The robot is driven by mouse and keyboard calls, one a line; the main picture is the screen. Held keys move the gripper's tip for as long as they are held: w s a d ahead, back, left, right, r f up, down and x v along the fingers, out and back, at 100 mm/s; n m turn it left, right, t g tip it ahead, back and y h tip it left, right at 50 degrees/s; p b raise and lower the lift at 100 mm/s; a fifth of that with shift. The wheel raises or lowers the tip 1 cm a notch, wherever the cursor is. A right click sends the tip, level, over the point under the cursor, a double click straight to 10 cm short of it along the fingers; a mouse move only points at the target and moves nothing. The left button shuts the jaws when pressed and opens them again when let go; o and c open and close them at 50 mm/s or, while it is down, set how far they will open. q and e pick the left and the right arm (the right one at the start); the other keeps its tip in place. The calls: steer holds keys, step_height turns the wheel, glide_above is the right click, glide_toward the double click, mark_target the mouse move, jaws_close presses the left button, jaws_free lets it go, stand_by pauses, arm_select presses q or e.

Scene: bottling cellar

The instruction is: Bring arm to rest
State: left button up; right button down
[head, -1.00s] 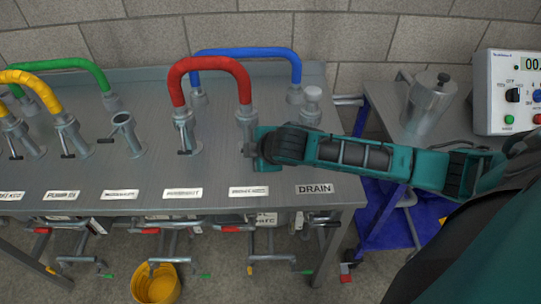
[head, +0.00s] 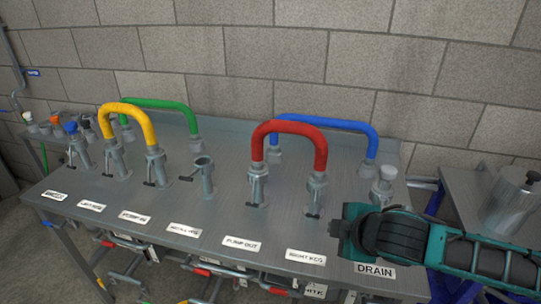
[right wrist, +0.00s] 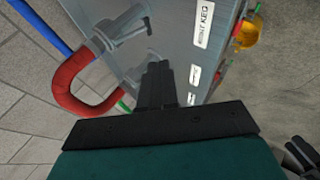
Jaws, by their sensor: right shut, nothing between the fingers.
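My right gripper (head: 335,229) reaches in from the right in the head view, over the front right of the steel table (head: 225,215). It is near the right foot of the red hose (head: 290,127) and above the DRAIN label (head: 375,270). In the right wrist view its black fingers (right wrist: 157,72) are together with nothing between them. The red hose (right wrist: 72,95) curves to their left there, apart from them. My left gripper is not in view.
A blue hose (head: 325,121) stands behind the red one, and a capped port (head: 384,187) is close beyond my right arm. Yellow (head: 128,108) and green (head: 160,103) hoses are farther left. A metal jug (head: 508,202) stands at the right. A block wall closes the back.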

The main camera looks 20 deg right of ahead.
steer(key=s+a+f+m+y, duration=0.3)
steer(key=a+f+m, duration=0.2)
steer(key=a+f, duration=0.35)
steer(key=s+f+m+t+h, duration=0.1)
steer(key=s+f+m, duration=0.5)
steer(key=s+f, duration=0.1)
steer(key=shift+s+d+f+t, duration=0.25)
steer(key=shift+s+f+t, duration=0.05)
steer(key=shift+f, duration=0.5)
